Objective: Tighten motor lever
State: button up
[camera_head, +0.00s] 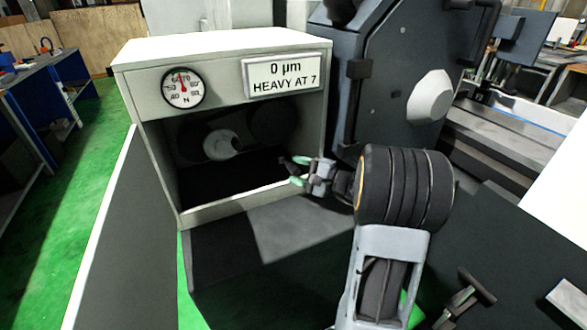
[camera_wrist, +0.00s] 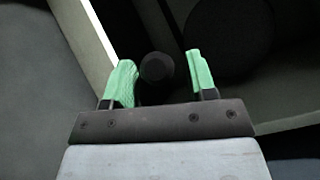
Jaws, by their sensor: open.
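A dark lever with a round black knob (camera_wrist: 156,68) lies between my two green fingers in the wrist view. I take it for the motor lever. In the head view a dark lever end (camera_head: 286,167) shows at the fingertips, at the right side of the cabinet opening. My gripper (camera_head: 298,171) is open, its fingers on either side of the knob. In the wrist view my gripper (camera_wrist: 160,66) shows a gap beside the right finger; the knob is close to the left finger. Whether it touches is unclear. The lever's base is hidden in shadow.
The open white cabinet (camera_head: 226,45) has a dial (camera_head: 183,87) and a sign (camera_head: 287,75) reading "0 µm HEAVY AT 7". Inside are a pale pulley (camera_head: 221,145) and a dark disc. Its open door (camera_head: 112,235) stands at left. Grey machine housing (camera_head: 400,60) is close on the right.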

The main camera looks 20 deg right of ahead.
jog(key=shift+x, duration=0.8)
jog(key=shift+c, duration=0.4)
grip_shut()
